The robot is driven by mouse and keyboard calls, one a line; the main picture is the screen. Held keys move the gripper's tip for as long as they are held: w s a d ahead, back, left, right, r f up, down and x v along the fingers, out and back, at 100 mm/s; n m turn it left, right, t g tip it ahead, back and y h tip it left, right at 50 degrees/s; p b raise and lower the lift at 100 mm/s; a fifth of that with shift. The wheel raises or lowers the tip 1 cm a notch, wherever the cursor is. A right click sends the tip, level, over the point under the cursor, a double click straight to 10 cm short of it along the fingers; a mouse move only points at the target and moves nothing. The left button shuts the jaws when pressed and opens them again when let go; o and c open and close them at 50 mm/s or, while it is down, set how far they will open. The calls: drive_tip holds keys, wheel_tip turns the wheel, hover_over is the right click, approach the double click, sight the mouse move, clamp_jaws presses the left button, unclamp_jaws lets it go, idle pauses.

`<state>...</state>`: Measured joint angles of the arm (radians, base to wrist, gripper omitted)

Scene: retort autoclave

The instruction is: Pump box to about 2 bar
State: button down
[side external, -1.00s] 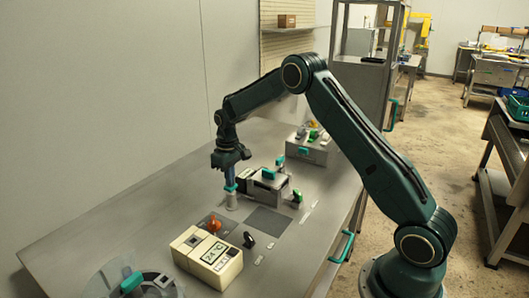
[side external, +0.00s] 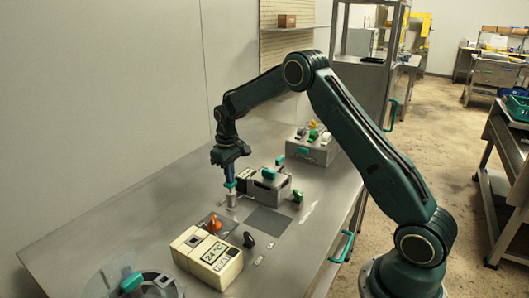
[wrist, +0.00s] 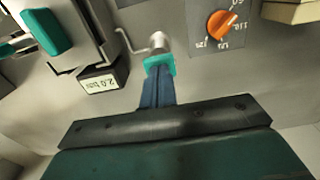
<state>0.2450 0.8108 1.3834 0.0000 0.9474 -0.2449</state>
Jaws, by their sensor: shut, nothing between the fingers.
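The grey box (side external: 263,188) with a teal handle on top stands in the middle of the bench, and part of it shows at the upper left of the wrist view (wrist: 85,25). A small display (wrist: 100,82) beside it reads 2.0 bar. The pump (side external: 232,201) is a small upright metal cylinder with a teal top, left of the box; a thin pipe runs from it towards the box in the wrist view (wrist: 160,42). My gripper (side external: 229,180) points down, shut and empty, with its blue fingertips at the teal top; they seem to touch it.
An orange knob (side external: 214,224) on a dark plate and a cream unit (side external: 207,257) showing 24 °C stand in front of the pump. A grey block with coloured controls (side external: 312,149) stands behind the box. A dark flat square (side external: 268,220) lies bare in front of the box.

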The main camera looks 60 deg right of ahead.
drive_tip(key=shift+r, duration=3)
drive_tip(key=shift+r, duration=0.1)
drive_tip(key=shift+s+a+r, duration=0.1)
drive_tip(key=shift+a+r, duration=0.05)
drive_tip(key=shift+r, duration=0.1)
drive_tip(key=s+a+r+t, duration=0.1)
drive_tip(key=s+a+r, duration=0.3)
drive_tip(key=s+r, duration=0.4)
drive_tip(key=s+a+r+t, duration=0.2)
drive_tip(key=s+a+r, duration=0.2)
drive_tip(key=s+r, duration=0.35)
drive_tip(key=s+a+t, duration=0.1)
drive_tip(key=s+a, duration=0.1)
drive_tip(key=s, duration=0.8)
drive_tip(key=s+a+f+t, duration=0.1)
drive_tip(key=s+a, duration=0.2)
drive_tip(key=s, duration=0.7)
drive_tip(key=shift+s+t, duration=0.25)
drive_tip(key=shift+t, duration=0.05)
